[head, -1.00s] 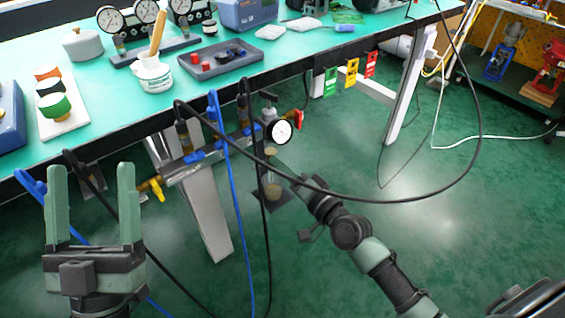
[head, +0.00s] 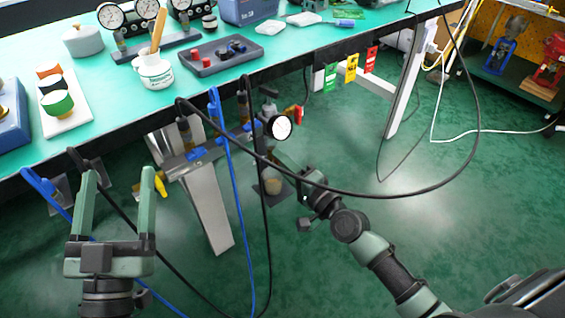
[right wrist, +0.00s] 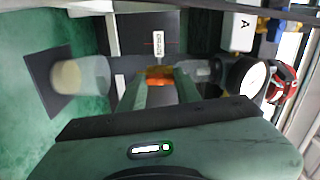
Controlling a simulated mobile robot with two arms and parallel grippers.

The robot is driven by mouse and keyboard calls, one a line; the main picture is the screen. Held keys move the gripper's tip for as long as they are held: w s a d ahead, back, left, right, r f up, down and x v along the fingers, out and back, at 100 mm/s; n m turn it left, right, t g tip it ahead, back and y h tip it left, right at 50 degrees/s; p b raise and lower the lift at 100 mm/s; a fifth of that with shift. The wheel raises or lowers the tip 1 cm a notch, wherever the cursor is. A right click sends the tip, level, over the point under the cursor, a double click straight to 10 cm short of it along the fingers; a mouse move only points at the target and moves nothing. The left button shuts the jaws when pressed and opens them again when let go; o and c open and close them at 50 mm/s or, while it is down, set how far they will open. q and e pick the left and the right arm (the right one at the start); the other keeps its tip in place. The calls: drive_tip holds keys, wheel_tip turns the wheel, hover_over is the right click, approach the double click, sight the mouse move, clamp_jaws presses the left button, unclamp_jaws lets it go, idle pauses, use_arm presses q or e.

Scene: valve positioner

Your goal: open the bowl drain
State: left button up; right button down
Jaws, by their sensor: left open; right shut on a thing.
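A filter unit hangs under the front edge of the bench, with a round white gauge (head: 281,127) on it; the gauge also shows in the right wrist view (right wrist: 250,82). My right gripper (right wrist: 160,88) has its fingers closed around a small orange part, the bowl drain (right wrist: 160,74), below the gauge. The fingers hide its sides, and I cannot tell how far it is turned. A clear cup (head: 273,184) with tan contents stands below on a dark plate (right wrist: 48,82). My left gripper (head: 118,188) is open and empty, in front of the bench at the left.
A black hose (head: 400,200) loops in front of my right arm. A blue hose (head: 232,190) hangs left of the unit. A yellow valve handle (head: 160,185) sits beneath the bench edge. The green floor at the right is mostly clear.

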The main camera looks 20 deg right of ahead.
drive_tip(key=c, duration=1)
unclamp_jaws()
drive_tip(key=shift+s+d, duration=0.1)
use_arm(q)
drive_tip(key=shift+s+r+t, duration=0.35)
drive_tip(key=shift+r+t, duration=0.05)
drive_tip(key=shift+r, duration=0.25)
use_arm(e)
drive_tip(key=v, duration=0.7)
drive_tip(key=shift+s, duration=0.25)
drive_tip(key=shift+d, duration=0.1)
